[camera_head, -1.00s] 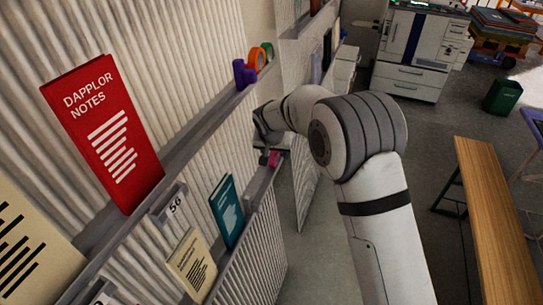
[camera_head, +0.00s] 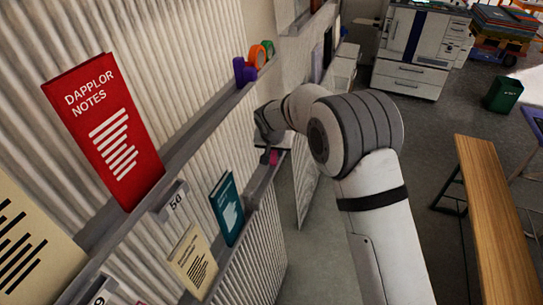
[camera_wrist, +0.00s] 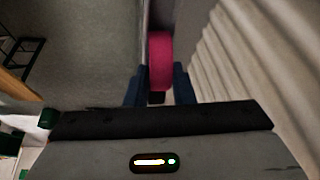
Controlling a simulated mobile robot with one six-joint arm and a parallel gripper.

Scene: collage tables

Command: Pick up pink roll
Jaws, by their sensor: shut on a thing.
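The pink roll (camera_wrist: 160,58) is between the two dark fingers of my gripper (camera_wrist: 159,88) in the wrist view, and the fingers are shut on its near end. In the head view the pink roll (camera_head: 272,157) shows as a small pink patch at the lower shelf ledge, just below my gripper (camera_head: 265,148). My arm partly hides the roll there. I cannot tell whether the roll still touches the ledge.
A corrugated wall (camera_wrist: 265,50) stands close to the right of the roll. On the upper ledge are purple (camera_head: 245,70), orange (camera_head: 257,56) and green (camera_head: 268,48) rolls. A teal book (camera_head: 227,208) stands on the lower ledge. A wooden bench (camera_head: 495,220) is at right.

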